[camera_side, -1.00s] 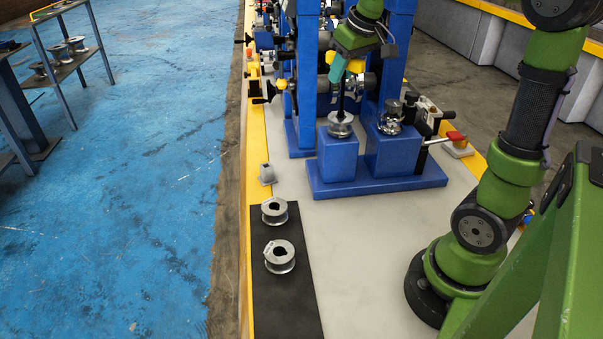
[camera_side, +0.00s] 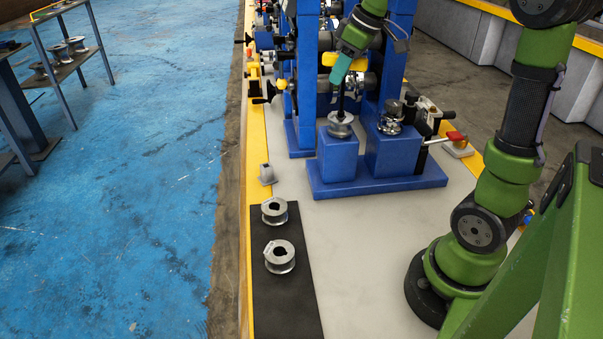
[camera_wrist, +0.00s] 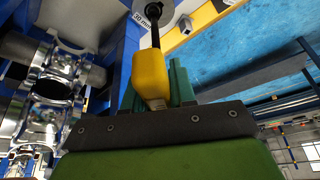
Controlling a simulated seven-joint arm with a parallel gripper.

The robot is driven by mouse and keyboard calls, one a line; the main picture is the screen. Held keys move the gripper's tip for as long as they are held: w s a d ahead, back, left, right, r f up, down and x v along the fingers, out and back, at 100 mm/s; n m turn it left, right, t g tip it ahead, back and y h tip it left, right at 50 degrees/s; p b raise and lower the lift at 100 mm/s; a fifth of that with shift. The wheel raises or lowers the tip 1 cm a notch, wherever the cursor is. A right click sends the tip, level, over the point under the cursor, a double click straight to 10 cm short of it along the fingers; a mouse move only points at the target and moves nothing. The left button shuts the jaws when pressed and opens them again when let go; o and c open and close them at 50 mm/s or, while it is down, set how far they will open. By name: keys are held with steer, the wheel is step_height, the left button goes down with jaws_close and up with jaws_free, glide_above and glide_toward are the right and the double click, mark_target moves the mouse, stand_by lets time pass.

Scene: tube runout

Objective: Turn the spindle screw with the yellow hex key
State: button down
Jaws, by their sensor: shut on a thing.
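My gripper (camera_side: 341,72) has teal fingers and is above the left blue block (camera_side: 338,158) in the side view. It is shut on the hex key (camera_wrist: 151,78), whose yellow handle sits between the fingers (camera_wrist: 155,92) in the wrist view. The key's black shaft (camera_side: 341,103) points down, slightly tilted, to the silver grooved roller (camera_side: 340,128) on that block. The spindle screw is hidden there, and I cannot tell how deep the tip sits.
A second silver roller (camera_side: 390,124) is on the right blue block (camera_side: 392,155). Two loose rollers (camera_side: 279,256) lie on a black mat (camera_side: 296,310). Blue uprights (camera_side: 397,60) flank the gripper. The grey bench in front is clear.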

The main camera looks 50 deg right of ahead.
steer(key=shift+r, duration=0.35)
steer(key=shift+r, duration=0.65)
